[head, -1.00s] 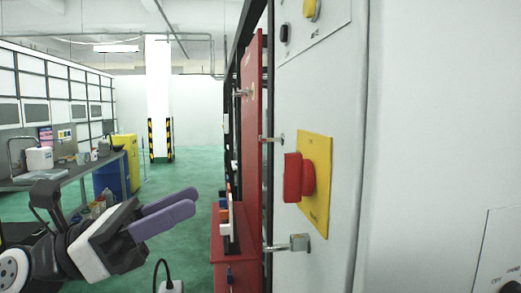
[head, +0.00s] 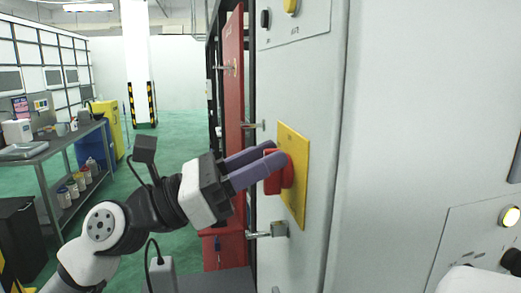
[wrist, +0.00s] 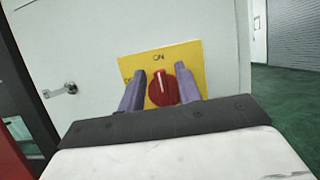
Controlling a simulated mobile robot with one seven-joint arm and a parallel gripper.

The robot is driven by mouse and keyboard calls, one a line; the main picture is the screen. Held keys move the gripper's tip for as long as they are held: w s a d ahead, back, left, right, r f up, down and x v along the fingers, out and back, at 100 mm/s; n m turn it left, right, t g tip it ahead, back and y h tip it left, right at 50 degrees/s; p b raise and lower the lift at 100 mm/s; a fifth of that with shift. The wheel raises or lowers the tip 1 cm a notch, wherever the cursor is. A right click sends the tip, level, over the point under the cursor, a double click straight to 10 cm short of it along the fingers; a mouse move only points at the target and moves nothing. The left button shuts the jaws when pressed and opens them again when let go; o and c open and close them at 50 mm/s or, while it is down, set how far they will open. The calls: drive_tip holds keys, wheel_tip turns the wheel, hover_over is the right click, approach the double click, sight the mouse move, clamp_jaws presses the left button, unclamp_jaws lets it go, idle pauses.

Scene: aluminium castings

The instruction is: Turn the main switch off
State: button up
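The main switch is a red rotary knob (head: 286,178) on a yellow plate (head: 296,200), fixed to the grey cabinet door. In the wrist view the knob (wrist: 162,88) has a white pointer line aimed up toward the word "ON" on the plate (wrist: 190,55). My gripper (head: 270,163) is at the knob with its purple fingers pointing at the plate. In the wrist view the fingers (wrist: 160,88) stand apart, one on each side of the knob, with a gap visible at least on the right. Any lettering low on the plate is hidden.
A metal door handle (head: 268,231) juts out below and left of the plate. Yellow and black buttons (head: 290,6) sit above it. A red panel (head: 232,110) stands to the left. A workbench (head: 60,145) lies farther left across green floor.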

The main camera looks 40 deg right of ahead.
drive_tip(key=shift+c, duration=0.3)
drive_tip(key=shift+s, duration=0.1)
clamp_jaws()
